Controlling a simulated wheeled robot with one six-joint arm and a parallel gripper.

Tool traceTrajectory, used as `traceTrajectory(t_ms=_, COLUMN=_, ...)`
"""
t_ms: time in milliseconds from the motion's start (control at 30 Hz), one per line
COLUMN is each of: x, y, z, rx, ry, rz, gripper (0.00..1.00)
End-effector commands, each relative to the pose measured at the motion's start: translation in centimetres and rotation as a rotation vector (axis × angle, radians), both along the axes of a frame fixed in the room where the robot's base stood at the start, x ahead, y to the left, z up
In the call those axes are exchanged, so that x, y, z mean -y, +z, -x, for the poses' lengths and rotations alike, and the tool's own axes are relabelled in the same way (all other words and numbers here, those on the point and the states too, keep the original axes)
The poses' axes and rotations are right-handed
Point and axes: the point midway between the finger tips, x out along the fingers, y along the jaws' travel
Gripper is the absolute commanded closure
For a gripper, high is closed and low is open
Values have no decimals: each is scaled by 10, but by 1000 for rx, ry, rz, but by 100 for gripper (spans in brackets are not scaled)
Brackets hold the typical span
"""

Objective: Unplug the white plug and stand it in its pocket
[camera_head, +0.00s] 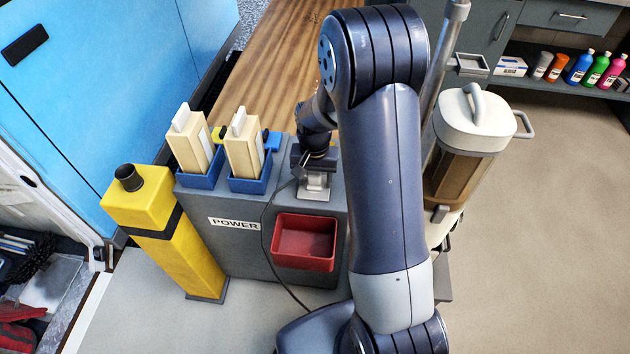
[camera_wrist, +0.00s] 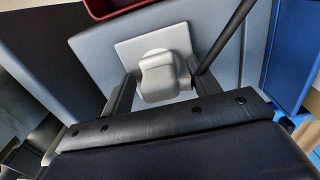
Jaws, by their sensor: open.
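The white plug (camera_wrist: 158,78) sits against a pale square socket plate (camera_wrist: 128,50) on the grey cabinet. My gripper (camera_wrist: 160,84) is open, with one finger on each side of the plug; I cannot tell whether the fingers touch it. In the head view my gripper (camera_head: 314,172) is at the upper right of the cabinet front, over the plate (camera_head: 315,194), and the plug is mostly hidden there. A red open-topped pocket (camera_head: 304,242) hangs on the cabinet just below; it looks empty. Its edge shows at the top of the wrist view (camera_wrist: 104,9).
A dark cable (camera_head: 265,240) hangs down the cabinet (camera_head: 225,258) left of the red pocket. Two cream packs (camera_head: 192,150) (camera_head: 242,150) stand in blue holders to the left. A yellow post (camera_head: 160,225) stands farther left. A lidded canister (camera_head: 465,150) stands right of my arm.

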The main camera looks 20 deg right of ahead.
Motion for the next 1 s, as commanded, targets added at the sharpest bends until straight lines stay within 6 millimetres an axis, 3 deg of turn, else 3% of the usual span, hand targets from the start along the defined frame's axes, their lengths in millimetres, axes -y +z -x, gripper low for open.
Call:
traceTrajectory(t_ms=667, x=0, y=0, z=0, rx=0, ry=0, rz=0, gripper=43)
traceTrajectory(t_ms=1000, x=0, y=0, z=0, rx=0, ry=0, rz=0, gripper=70)
